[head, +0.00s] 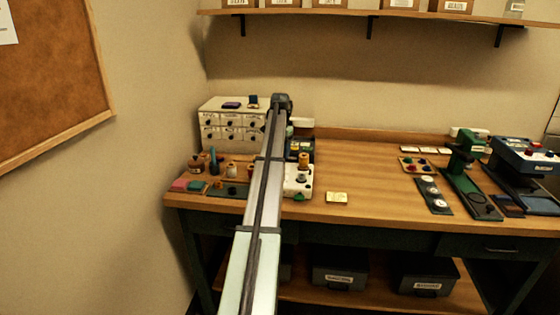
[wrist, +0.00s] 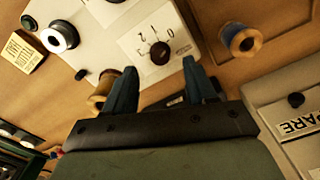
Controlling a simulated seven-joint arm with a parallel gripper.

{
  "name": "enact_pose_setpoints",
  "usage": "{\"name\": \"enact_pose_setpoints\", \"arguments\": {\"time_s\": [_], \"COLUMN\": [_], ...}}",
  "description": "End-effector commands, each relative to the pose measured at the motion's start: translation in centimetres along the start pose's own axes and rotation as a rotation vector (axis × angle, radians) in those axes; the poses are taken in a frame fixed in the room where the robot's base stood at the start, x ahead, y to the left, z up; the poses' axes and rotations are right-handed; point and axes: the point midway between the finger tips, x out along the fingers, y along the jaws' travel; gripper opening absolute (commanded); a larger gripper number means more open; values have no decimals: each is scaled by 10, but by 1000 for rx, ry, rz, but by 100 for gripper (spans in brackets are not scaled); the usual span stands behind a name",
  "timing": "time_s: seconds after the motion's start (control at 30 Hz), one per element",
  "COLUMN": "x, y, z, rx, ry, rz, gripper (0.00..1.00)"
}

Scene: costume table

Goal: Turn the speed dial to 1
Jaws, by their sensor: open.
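The speed dial (wrist: 160,52) is a dark round knob on a pale plate (wrist: 182,42) with printed numerals, on a white machine (wrist: 95,50). It shows at the top middle of the wrist view. I cannot make out which numeral the dial points to. My gripper (wrist: 160,66) is open, its two dark blue fingers spread, with the dial between and just beyond their tips in the picture. I see no contact with the dial. In the head view the white machine (head: 302,178) is partly hidden behind my arm, and the gripper's fingers do not show.
A blue thread spool (wrist: 241,38) stands right of the dial, and a tan spool (wrist: 101,94) lies close by the left finger. A drawer box (head: 215,120) stands at the back left.

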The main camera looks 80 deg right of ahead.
Motion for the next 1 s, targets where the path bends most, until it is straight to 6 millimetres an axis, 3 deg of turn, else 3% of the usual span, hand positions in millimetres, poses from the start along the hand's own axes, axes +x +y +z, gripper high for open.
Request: {"name": "enact_pose_setpoints", "arguments": {"time_s": [0.1,0.3,0.73,1.0], "x": [18,37,44,44], "y": [0,0,0,0], "z": [1,0,0,0], "rx": [0,0,0,0], "ry": [0,0,1,1], "rz": [0,0,-1,-1], "gripper": [56,56,56,31]}}
